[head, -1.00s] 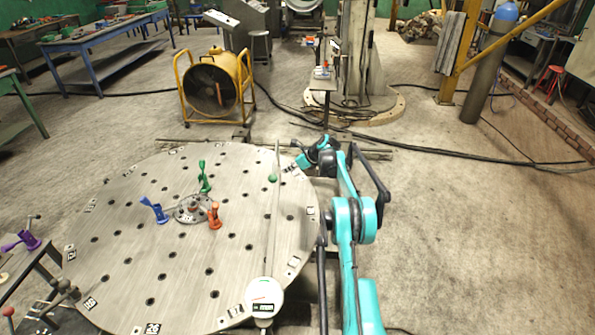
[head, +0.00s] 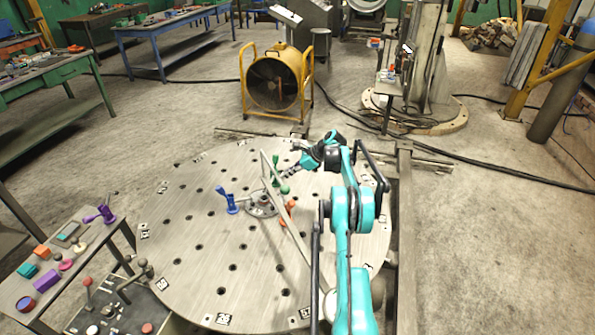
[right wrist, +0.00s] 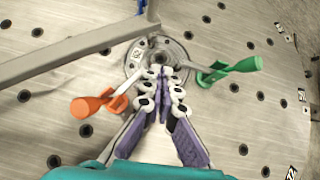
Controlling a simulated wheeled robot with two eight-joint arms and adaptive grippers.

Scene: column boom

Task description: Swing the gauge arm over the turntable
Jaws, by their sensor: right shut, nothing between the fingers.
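The gauge arm (head: 304,249) is a long pale bar. The bar crosses the upper left of the right wrist view (right wrist: 70,50). My right gripper (head: 284,175) is over the turntable near the bar's far end. The wrist view shows its fingers (right wrist: 160,75) shut and empty, in front of the hub, with the bar beside them. I cannot tell whether they touch the bar. My left gripper is out of view.
Blue (head: 230,203), green (head: 284,188) and orange (head: 290,206) clamps stand around the hub. A side table (head: 20,290) with small coloured parts and a lever panel (head: 120,312) stand at left. A yellow fan (head: 278,78) stands behind the turntable.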

